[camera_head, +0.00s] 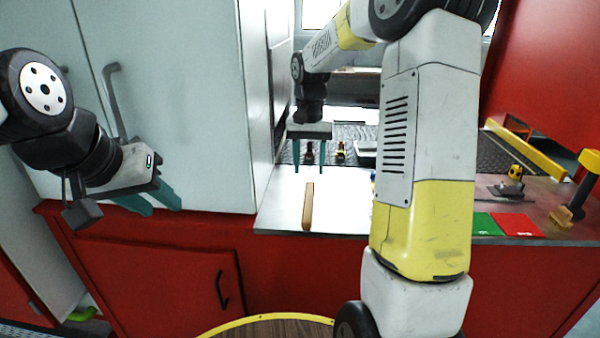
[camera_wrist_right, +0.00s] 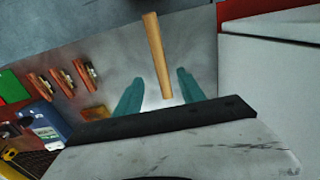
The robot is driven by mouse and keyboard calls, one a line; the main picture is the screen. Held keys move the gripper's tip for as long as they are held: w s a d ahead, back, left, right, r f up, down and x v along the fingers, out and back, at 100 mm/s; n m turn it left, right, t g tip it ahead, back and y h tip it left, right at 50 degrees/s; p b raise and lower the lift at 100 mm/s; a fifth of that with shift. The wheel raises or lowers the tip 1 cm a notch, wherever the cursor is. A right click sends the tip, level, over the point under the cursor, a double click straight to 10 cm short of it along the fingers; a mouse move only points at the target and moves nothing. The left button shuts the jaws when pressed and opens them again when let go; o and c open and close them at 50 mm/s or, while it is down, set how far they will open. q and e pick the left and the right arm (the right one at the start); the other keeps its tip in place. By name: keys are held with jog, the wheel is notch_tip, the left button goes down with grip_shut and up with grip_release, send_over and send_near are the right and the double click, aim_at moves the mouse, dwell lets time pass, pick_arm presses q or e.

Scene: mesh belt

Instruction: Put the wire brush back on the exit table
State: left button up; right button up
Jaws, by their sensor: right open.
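A long wooden stick (camera_head: 308,207) lies on the pale metal table top (camera_head: 275,212); it looks like the wire brush's handle, but I cannot make out bristles. My right gripper (camera_head: 296,171) hangs behind and above the stick with its teal fingers apart and empty. In the right wrist view the stick (camera_wrist_right: 157,50) points in between the two open fingers (camera_wrist_right: 160,80), and I see no contact. My left gripper (camera_head: 164,209) is at the left in front of the white cabinet, its fingers apart and empty, far from the stick.
Several small red-brown pieces (camera_wrist_right: 82,75) and a blue container (camera_wrist_right: 45,125) lie left of the stick in the wrist view. Green and red mats (camera_head: 516,224) and a yellow-topped tool (camera_head: 575,195) are on the right. The white cabinet (camera_head: 165,100) walls the left. Clear table surrounds the stick.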

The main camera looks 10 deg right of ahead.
jog(key=s+r+n+t, duration=0.2)
jog(key=s+r+t, duration=0.1)
jog(key=s+r, duration=0.75)
jog(key=s+a+f+n+t+y, duration=0.1)
jog(key=s+a+t+y, duration=0.1)
jog(key=s, duration=1.1)
jog(key=shift+s+f+n+t, duration=0.3)
jog(key=shift+n+t, duration=0.1)
jog(key=shift+t, duration=0.2)
